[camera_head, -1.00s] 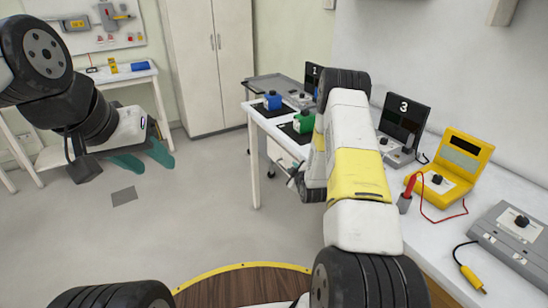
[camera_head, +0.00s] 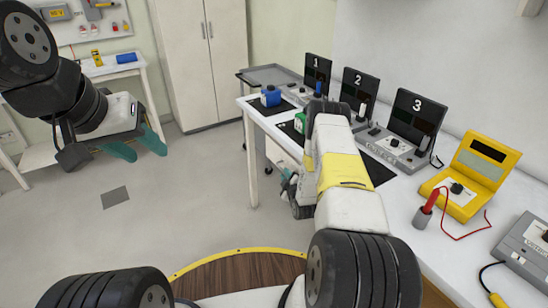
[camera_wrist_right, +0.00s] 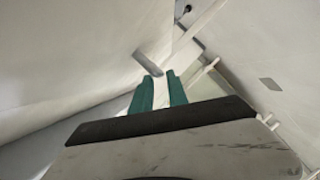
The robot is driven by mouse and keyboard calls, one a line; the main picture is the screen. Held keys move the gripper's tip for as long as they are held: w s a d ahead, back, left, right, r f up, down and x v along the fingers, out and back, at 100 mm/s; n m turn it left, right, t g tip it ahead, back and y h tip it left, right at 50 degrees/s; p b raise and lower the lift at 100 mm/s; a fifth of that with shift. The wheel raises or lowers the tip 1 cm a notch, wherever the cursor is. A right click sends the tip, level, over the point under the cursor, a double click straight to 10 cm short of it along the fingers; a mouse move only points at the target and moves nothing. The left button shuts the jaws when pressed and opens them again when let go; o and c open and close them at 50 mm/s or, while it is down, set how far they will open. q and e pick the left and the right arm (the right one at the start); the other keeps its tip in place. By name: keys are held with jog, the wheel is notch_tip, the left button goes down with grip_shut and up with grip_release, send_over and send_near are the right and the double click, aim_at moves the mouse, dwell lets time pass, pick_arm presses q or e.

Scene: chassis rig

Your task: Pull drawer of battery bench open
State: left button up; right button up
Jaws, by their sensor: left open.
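The battery bench (camera_head: 252,112) is a long white table along the right wall. In the right wrist view a short grey bar (camera_wrist_right: 148,63), which looks like the drawer's handle, sits on a pale panel just beyond my fingertips. The drawer's outline is not clear, and in the head view my right arm covers much of the bench front. My right gripper (camera_wrist_right: 160,76) has its two teal fingers apart with nothing seen between them; in the head view it is mostly hidden beside the bench's front side. My left gripper (camera_head: 148,150) is open and empty over the floor at left.
On the bench stand a blue battery (camera_head: 271,96), a partly hidden green one (camera_head: 299,122), numbered testers (camera_head: 413,118), a yellow meter (camera_head: 470,175) and a red probe (camera_head: 432,201). A grey cart (camera_head: 268,76) stands behind. Floor (camera_head: 190,200) left of the bench is clear.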

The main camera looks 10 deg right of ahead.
jog(key=shift+x, duration=2.35)
jog(key=shift+c, duration=0.4)
grip_shut()
